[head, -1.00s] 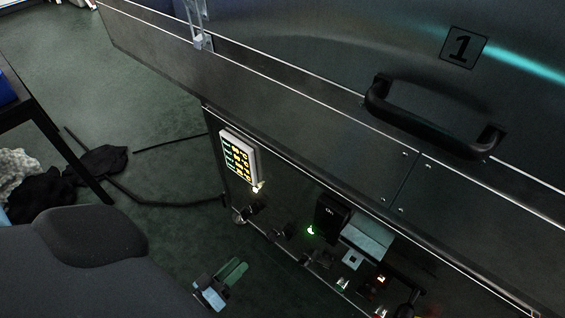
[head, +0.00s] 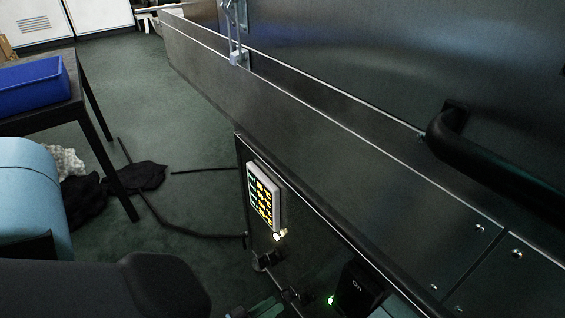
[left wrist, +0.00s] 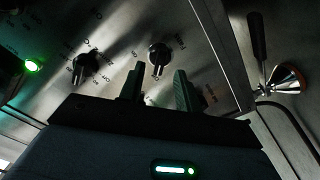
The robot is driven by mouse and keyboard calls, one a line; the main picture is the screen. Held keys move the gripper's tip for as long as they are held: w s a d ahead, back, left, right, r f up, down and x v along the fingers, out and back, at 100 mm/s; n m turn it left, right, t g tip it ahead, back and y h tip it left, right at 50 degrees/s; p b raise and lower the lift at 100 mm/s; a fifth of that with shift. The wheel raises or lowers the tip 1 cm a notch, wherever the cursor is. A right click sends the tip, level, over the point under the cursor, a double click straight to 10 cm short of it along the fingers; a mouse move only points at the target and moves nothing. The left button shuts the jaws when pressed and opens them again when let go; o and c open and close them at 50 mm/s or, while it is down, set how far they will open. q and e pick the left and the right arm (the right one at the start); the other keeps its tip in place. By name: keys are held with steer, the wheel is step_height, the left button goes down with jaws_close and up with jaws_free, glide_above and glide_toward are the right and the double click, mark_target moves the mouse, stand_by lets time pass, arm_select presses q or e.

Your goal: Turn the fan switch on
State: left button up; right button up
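My left gripper (left wrist: 158,74) is open and empty in the left wrist view. My right gripper is not in view.
A black handle (head: 475,150) juts from the dryer. A cable (head: 190,232) lies on the floor.

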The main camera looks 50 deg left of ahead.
mark_target(284, 298)
arm_select(q)
steer(key=w, duration=0.3)
steer(key=shift+w+d+b, duration=0.15)
steer(key=shift+b, duration=0.2)
steer(key=shift+w, duration=0.25)
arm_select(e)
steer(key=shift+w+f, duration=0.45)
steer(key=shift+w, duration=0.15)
arm_select(q)
steer(key=shift+c, duration=0.3)
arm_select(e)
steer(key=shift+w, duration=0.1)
